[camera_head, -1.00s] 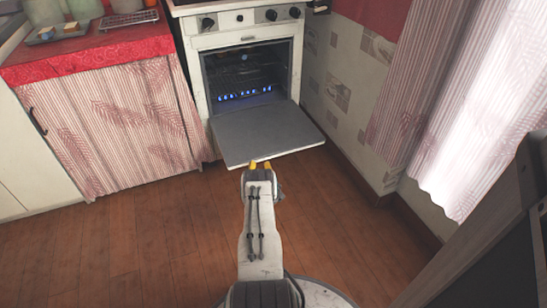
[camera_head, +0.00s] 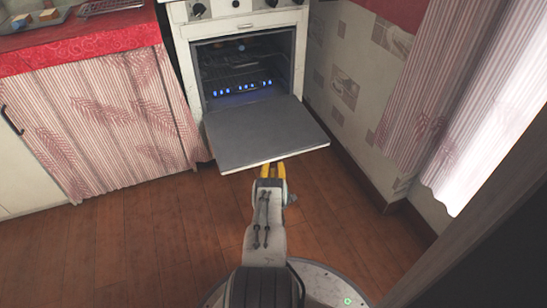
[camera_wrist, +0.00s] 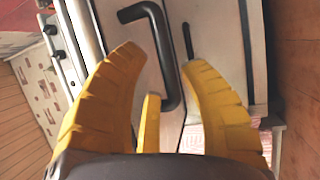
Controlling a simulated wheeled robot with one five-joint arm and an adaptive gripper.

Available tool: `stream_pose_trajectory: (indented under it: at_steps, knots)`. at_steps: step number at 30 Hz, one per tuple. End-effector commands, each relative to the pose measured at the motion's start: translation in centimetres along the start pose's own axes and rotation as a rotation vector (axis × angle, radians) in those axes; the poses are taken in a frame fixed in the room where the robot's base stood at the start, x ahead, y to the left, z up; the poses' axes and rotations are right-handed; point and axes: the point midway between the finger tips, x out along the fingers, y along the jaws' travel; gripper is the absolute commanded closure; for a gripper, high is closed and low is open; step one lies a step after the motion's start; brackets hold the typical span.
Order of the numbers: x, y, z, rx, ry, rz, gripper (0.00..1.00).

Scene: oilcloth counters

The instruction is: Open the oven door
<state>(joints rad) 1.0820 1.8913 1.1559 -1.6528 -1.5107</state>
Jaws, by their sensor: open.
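The white oven (camera_head: 296,60) stands at the back, its dark interior lit by small blue flames. The oven door (camera_head: 262,133) is folded down and juts out toward me, roughly flat, with its grey inner face up. My gripper (camera_head: 272,172) is just in front of the door's front edge, its yellow fingers spread and empty. In the wrist view, my gripper (camera_wrist: 160,62) faces a pale panel with a dark bar handle (camera_wrist: 163,48), which shows between the fingertips. I cannot tell whether any finger touches it.
A counter with a red cloth (camera_head: 85,42) and striped curtain (camera_head: 105,125) stands left of the oven. A tiled wall (camera_head: 345,85) and pale curtain (camera_head: 475,110) are on the right. The wooden floor (camera_head: 150,240) is clear on the left.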

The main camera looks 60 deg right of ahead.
Motion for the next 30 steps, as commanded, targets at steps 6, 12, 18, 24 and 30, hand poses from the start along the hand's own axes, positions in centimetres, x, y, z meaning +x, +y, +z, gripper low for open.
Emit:
stream_pose_trajectory:
  at_steps: [6, 12, 18, 24, 30]
  knots:
    - [2.8, -0.2, 0.0, 0.001, 0.000, 0.003, 0.61]
    - [4.5, -0.2, 0.0, 0.001, 0.000, 0.001, 0.61]
    - [5.2, -0.1, 0.0, 0.001, 0.000, -0.001, 0.61]
    - [5.2, 0.0, 0.0, 0.001, 0.000, -0.001, 0.61]
    - [5.2, 0.0, 0.0, 0.001, 0.000, -0.001, 0.71]
